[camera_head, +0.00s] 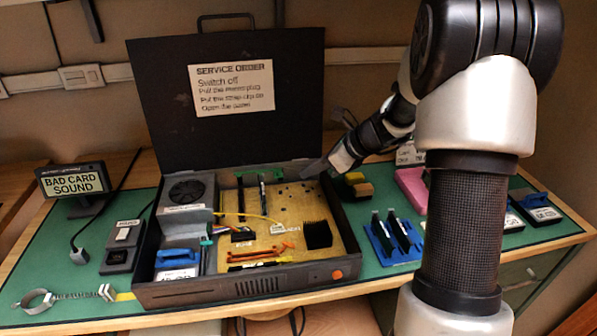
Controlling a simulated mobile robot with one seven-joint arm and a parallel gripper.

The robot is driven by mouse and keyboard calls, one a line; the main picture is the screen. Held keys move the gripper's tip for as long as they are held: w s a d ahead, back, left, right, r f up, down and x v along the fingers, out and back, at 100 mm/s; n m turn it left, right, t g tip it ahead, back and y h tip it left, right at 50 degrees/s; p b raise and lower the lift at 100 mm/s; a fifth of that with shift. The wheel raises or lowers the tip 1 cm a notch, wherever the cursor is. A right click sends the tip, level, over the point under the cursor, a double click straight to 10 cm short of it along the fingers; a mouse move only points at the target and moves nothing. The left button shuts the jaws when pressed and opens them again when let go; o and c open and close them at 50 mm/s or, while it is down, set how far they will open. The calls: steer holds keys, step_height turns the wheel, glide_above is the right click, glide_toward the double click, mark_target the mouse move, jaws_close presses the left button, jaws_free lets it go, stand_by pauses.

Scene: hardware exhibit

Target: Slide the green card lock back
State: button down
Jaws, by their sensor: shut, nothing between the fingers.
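The open black case (240,287) holds a yellow-brown board (262,205). A small green piece (246,176), which looks like the card lock, sits at the board's back edge near the raised lid. Dark upright cards stand just in front of it. My gripper (313,169) reaches in from the right over the case's back right corner. It is shut and empty, to the right of the green piece and apart from it. The exact height of the fingertips over the board is hard to tell.
The raised lid (170,110) stands behind the board. A fan unit (187,190), an orange cable (272,252) and a black heat sink (318,234) are in the case. A blue card rack (393,245) stands to the right. A "BAD CARD SOUND" sign (73,181) is at left.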

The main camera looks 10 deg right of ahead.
steer(key=p+v, duration=0.1)
steer(key=v, duration=0.5)
steer(key=shift+d+r, duration=0.1)
steer(key=shift+d, duration=0.05)
steer(key=s+a+r+n+g+h, duration=0.1)
steer(key=s+a+r+n, duration=0.3)
steer(key=s+n, duration=0.25)
steer(key=s+a+r+n+g+h, duration=0.1)
steer(key=s+a+r+n+h, duration=0.2)
steer(key=s+n, duration=0.4)
steer(key=s+d+r+n+t+h, duration=0.2)
steer(key=s+r+n+h, duration=0.1)
steer(key=s+n, duration=1.05)
step_height(320, 180, up, 18)
steer(key=s+m+p, duration=0.1)
steer(key=p, duration=1.7)
steer(key=shift+s, duration=0.2)
steer(key=shift+d+r, duration=0.1)
